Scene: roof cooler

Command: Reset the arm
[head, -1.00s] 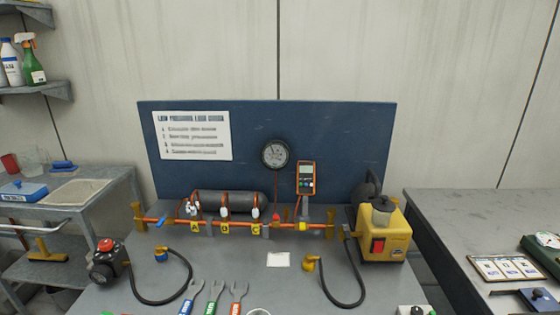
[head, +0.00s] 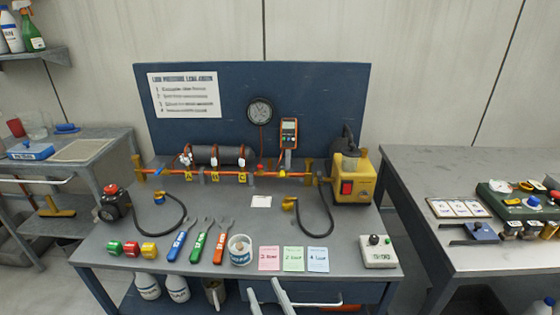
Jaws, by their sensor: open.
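My gripper (head: 265,286) shows only at the bottom edge of the head view, as two pale grey fingers set apart. It looks open and empty, in front of the bench's front edge. Most of my arm is out of view. The grey bench (head: 225,262) lies beyond the fingers. An orange pipe rig (head: 222,176) with a dark cylinder runs along its back, below a round gauge (head: 260,111) and an orange meter (head: 288,133) at the blue panel.
A yellow pump (head: 352,180) stands at the bench's right. Wrenches (head: 201,240), a white cup (head: 240,250), coloured cards (head: 293,259) and a control box (head: 378,251) line the front. A side table (head: 415,180) stands right, a sink bench (head: 84,149) left.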

